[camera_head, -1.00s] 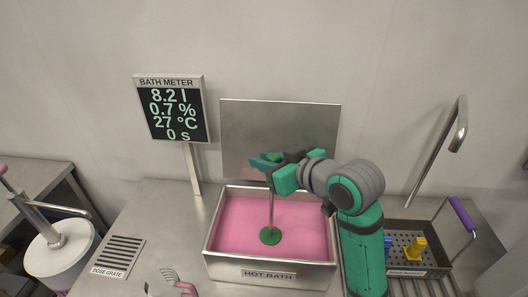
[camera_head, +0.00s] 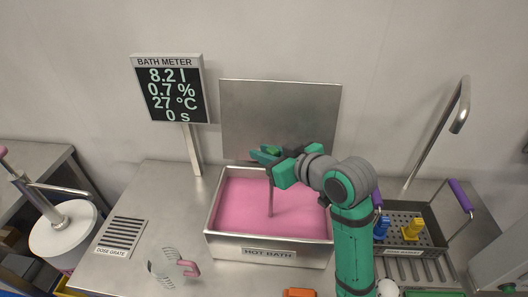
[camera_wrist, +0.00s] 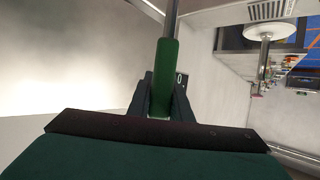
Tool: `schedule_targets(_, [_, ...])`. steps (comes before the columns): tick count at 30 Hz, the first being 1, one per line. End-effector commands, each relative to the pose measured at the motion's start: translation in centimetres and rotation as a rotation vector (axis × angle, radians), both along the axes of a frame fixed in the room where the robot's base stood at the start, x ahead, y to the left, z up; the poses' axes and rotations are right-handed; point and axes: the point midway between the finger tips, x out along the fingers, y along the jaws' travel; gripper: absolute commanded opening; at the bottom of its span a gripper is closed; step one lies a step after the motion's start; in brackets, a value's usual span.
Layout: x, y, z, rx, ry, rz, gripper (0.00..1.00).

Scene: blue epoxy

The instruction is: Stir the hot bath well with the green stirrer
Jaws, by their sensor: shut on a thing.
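The hot bath (camera_head: 222,238) is a steel tank of pink liquid with a label on its front. My gripper (camera_head: 270,157) is above the back part of the bath, shut on the handle of the green stirrer (camera_head: 270,195). The stirrer's metal rod hangs upright and its lower end is under the pink liquid, so its green disc is hidden. In the wrist view the green handle of the stirrer (camera_wrist: 165,65) sits between the fingers of my gripper (camera_wrist: 168,95). The bath meter (camera_head: 170,90) reads 8.2 l, 0.7 %, 27 °C and 0 s.
A steel panel (camera_head: 280,115) stands behind the bath. A perforated basket (camera_head: 435,240) with yellow and blue items is at the right, near a tall spout (camera_head: 458,115). A dose grate (camera_head: 122,235), a clear jug with a pink handle (camera_head: 188,268) and a white pump tub (camera_head: 65,235) are at left.

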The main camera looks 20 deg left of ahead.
Motion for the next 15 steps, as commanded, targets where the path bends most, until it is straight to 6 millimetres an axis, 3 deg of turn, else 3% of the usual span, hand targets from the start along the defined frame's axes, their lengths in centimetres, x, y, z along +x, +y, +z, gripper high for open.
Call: schedule_targets(15, [1.0, -3.9, 0.0, 0.001, 0.001, -0.003, 0.00])
